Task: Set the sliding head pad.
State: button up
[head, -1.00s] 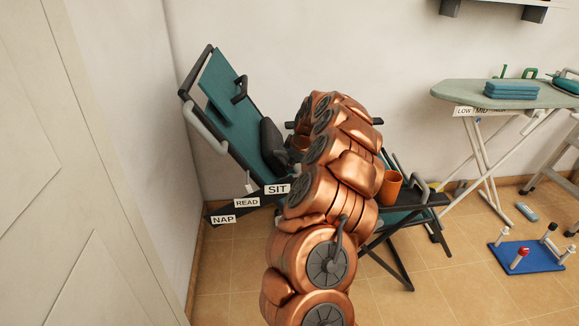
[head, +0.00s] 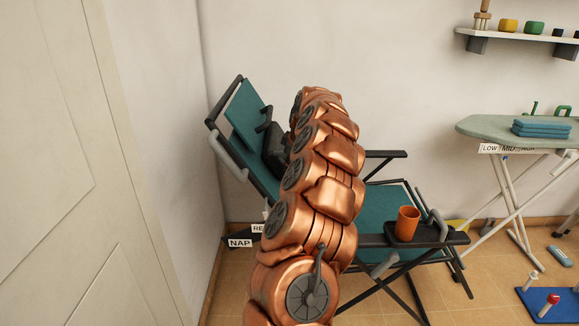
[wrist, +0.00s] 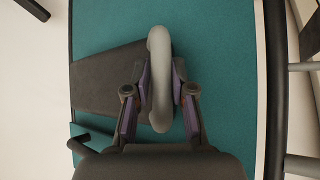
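The reclining chair's teal backrest (head: 250,125) leans against the left part of the room. A dark tapered pad (wrist: 105,82) lies against the teal fabric in the wrist view; I take it to be the head pad. A grey loop handle (wrist: 160,75) stands in front of it. My gripper (wrist: 161,82) has one finger on each side of this handle and looks shut on it. In the head view my copper arm hides the gripper's fingers and much of the backrest. A dark shape (head: 279,145) shows beside the arm, pad or gripper.
A NAP label (head: 240,243) is by the chair's foot; the label beside it is partly hidden by my arm. An orange cup (head: 407,223) stands on the chair's side tray (head: 452,239). An ironing board (head: 478,128) is at the right, a door (head: 50,150) at the left.

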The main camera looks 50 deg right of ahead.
jog(key=o, duration=0.4)
jog(key=v, duration=1.2)
dwell(0.5)
